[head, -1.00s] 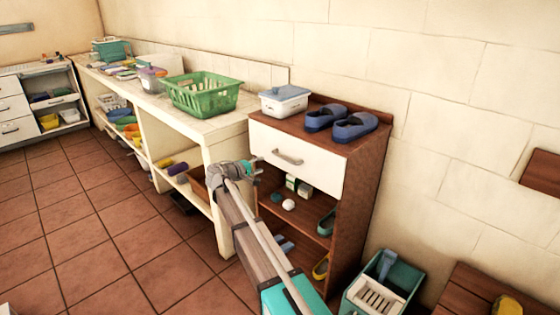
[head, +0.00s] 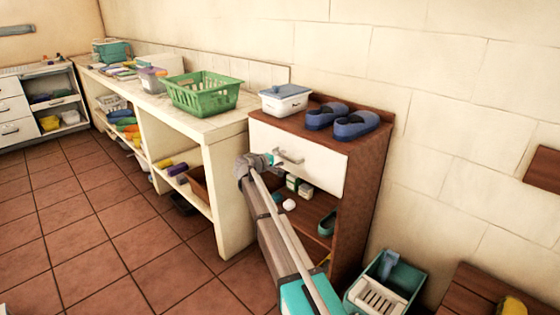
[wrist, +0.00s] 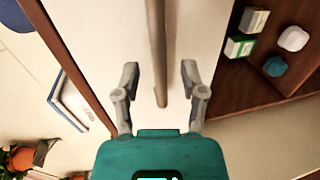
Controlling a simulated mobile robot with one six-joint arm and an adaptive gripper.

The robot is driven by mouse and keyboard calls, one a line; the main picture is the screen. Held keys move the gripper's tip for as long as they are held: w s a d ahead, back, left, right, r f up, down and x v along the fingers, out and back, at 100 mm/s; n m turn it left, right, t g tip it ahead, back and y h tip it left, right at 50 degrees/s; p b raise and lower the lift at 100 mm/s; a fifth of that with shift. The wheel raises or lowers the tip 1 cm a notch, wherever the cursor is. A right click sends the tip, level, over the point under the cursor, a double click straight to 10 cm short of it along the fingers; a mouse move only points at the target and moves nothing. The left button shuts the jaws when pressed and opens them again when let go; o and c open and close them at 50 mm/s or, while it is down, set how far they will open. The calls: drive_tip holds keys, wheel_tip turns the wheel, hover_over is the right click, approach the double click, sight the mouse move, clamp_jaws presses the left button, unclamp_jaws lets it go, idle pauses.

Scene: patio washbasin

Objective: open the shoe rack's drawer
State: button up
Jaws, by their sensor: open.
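The shoe rack (head: 360,200) is a brown wooden unit against the wall. Its white drawer (head: 318,162) is closed under the top board and has a bar handle (head: 290,158). In the wrist view the handle (wrist: 157,45) runs down from the top edge and its end lies between my fingers. My gripper (wrist: 158,85) is open, with a gap between each finger and the handle. In the head view my gripper (head: 270,160) is at the left part of the drawer front and hides part of it.
Blue shoes (head: 340,121) and a lidded white box (head: 286,99) stand on the rack. Small boxes (head: 298,185) lie on the shelf below the drawer. A white counter with a green basket (head: 203,93) is at left. A teal bin (head: 385,285) stands at right on the floor.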

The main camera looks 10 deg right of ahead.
drive_tip(key=shift+x, duration=1.2)
clamp_jaws()
